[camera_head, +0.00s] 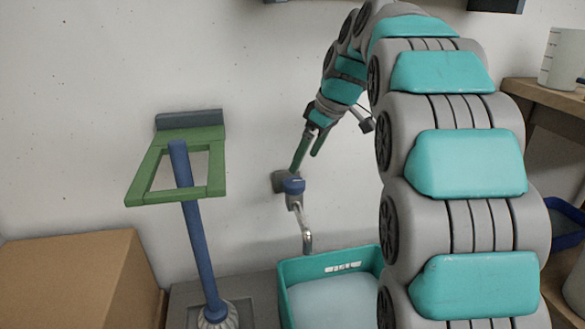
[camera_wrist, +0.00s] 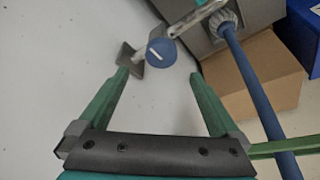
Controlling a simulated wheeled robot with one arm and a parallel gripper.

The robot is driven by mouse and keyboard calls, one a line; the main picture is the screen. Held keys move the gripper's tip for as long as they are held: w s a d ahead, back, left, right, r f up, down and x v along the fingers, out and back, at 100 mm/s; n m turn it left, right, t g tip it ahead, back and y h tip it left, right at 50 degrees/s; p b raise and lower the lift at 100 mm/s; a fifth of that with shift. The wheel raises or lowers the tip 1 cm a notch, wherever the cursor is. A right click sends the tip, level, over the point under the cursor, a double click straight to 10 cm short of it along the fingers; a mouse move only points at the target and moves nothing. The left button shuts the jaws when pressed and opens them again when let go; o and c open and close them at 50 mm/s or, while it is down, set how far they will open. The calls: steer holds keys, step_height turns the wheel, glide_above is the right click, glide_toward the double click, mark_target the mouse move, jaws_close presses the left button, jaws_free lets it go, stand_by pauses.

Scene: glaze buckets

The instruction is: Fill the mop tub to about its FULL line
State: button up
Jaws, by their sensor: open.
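The teal mop tub (camera_head: 284,300) stands below the wall tap. It holds a pale, whitish surface (camera_head: 335,303), and white lettering, too small to read, shows on its back wall (camera_head: 343,267). My arm hides its right side. The tap has a blue knob (camera_head: 294,186) and a metal spout (camera_head: 307,240) that ends over the tub. I cannot make out a stream from it. My gripper (camera_head: 304,163) is open, its green fingers just above the knob. In the wrist view, the knob (camera_wrist: 162,52) lies just beyond and between the fingertips (camera_wrist: 159,73), with a white mark on it.
A mop with a blue handle (camera_head: 197,245) leans in a green wall frame (camera_head: 148,176), left of the tap. A cardboard box (camera_head: 75,275) stands at lower left. A wooden shelf (camera_head: 545,95) at right bears a white measuring jug (camera_head: 562,58); a blue tray (camera_head: 565,218) is below.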

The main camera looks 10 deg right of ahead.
mark_target(295, 181)
steer(key=x, duration=0.7)
steer(key=shift+s+f, duration=0.1)
steer(key=shift+f, duration=0.15)
steer(key=c, duration=1.4)
steer(key=m, duration=0.1)
steer(key=m+h+p, duration=0.1)
steer(key=m, duration=0.1)
steer(key=shift+s+a+r+m+t, duration=0.1)
steer(key=shift+a+r+m+t, duration=0.05)
steer(key=shift+m+t, duration=0.2)
steer(key=shift+m+h+p, duration=0.4)
steer(key=shift+m+h, duration=0.1)
steer(key=shift+m, duration=0.45)
